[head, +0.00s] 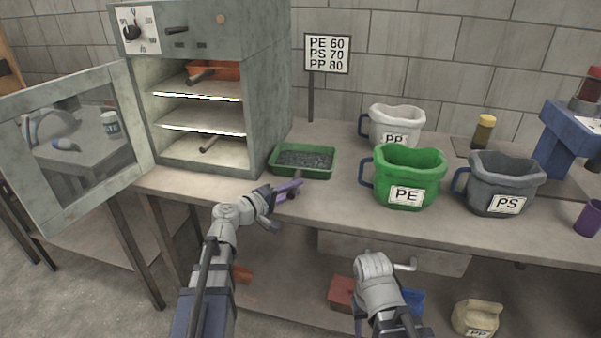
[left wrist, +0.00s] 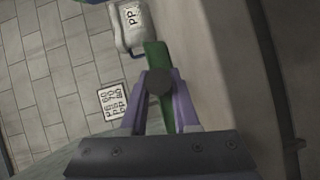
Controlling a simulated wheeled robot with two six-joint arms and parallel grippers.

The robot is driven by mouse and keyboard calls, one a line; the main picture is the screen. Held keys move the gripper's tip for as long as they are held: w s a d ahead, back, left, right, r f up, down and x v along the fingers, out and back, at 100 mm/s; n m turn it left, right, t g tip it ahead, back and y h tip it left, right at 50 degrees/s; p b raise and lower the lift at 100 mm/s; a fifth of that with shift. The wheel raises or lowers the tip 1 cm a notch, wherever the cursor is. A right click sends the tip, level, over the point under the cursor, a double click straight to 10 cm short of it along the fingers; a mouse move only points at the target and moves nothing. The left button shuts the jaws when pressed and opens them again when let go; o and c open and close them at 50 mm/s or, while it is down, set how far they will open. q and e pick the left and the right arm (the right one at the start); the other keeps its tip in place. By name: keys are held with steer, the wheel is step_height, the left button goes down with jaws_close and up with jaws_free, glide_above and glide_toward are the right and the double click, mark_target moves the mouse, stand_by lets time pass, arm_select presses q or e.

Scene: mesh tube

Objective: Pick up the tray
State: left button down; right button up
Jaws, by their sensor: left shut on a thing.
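The green tray (head: 331,161), full of dark grey granules, sits on the bench just right of the oven, with a short dark handle (head: 298,174) toward me. My left gripper (head: 288,188) is at that handle. In the left wrist view my left gripper (left wrist: 160,95) has its purple fingers shut on the round dark handle end (left wrist: 160,82), with the green tray side (left wrist: 158,55) behind it. Whether the tray touches the bench is hard to tell. My right arm shows low in the head view, but its fingers do not show.
The oven (head: 268,110) has its door (head: 140,120) open at left; an orange tray (head: 228,71) is on its upper shelf. A green PE jug (head: 408,165), a grey PS jug (head: 505,175) and a white PP jug (head: 397,118) stand right. A sign (head: 327,55) stands behind.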

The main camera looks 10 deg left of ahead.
arm_select(q)
steer(key=shift+r, duration=0.25)
arm_select(e)
steer(key=shift+r, duration=0.25)
